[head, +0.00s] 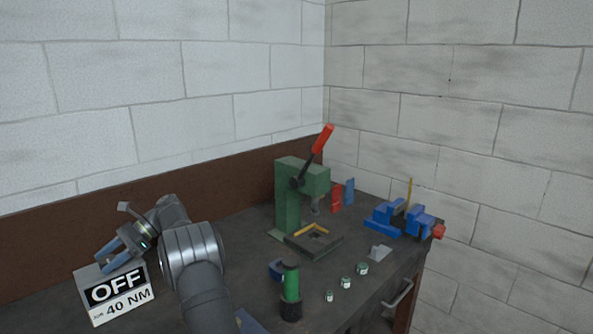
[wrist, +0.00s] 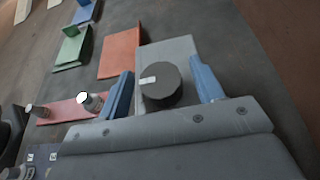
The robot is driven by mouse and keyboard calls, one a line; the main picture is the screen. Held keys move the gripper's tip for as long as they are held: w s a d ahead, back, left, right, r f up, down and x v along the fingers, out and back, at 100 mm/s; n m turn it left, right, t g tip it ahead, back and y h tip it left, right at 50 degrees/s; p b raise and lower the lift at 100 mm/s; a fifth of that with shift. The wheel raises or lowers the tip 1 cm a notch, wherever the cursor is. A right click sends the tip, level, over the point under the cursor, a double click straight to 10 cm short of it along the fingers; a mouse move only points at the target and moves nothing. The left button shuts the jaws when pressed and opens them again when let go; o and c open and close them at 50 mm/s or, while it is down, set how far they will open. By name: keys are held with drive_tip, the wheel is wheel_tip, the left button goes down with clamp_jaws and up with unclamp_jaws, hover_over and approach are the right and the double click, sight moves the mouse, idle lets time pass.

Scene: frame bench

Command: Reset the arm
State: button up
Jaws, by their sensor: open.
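My gripper (head: 120,247) is at the far left of the bench in the head view, close to a box with a sign (head: 118,290) reading "OFF" and "40 NM". In the wrist view its two blue fingers (wrist: 163,87) are spread apart. A black round knob (wrist: 160,88) with a white mark shows between them, over a grey plate (wrist: 178,50). I cannot tell whether the fingers touch the knob, but nothing looks clamped. My grey arm crosses the lower left of the head view and hides part of the bench.
A green press (head: 287,195) with a red-handled lever stands mid-bench. A blue vise (head: 383,218) is at the right, and a green cylinder (head: 291,283) and several small parts are in front. Orange (wrist: 120,51) and green (wrist: 71,47) pieces lie near the knob.

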drive_tip(key=v, duration=1.1)
drive_tip(key=x, duration=1.1)
drive_tip(key=shift+s+a+f, duration=0.1)
drive_tip(key=shift+s, duration=0.1)
drive_tip(key=m+t+y, duration=0.1)
drive_tip(key=m+t, duration=0.2)
drive_tip(key=m+t+y, duration=0.2)
drive_tip(key=m+t, duration=0.1)
drive_tip(key=shift+y, duration=0.3)
drive_tip(key=m+t, duration=0.7)
drive_tip(key=t, duration=0.1)
drive_tip(key=shift+s+a, duration=0.1)
drive_tip(key=shift+m+t, duration=0.3)
drive_tip(key=shift+t, duration=0.1)
drive_tip(key=shift+v, duration=1.05)
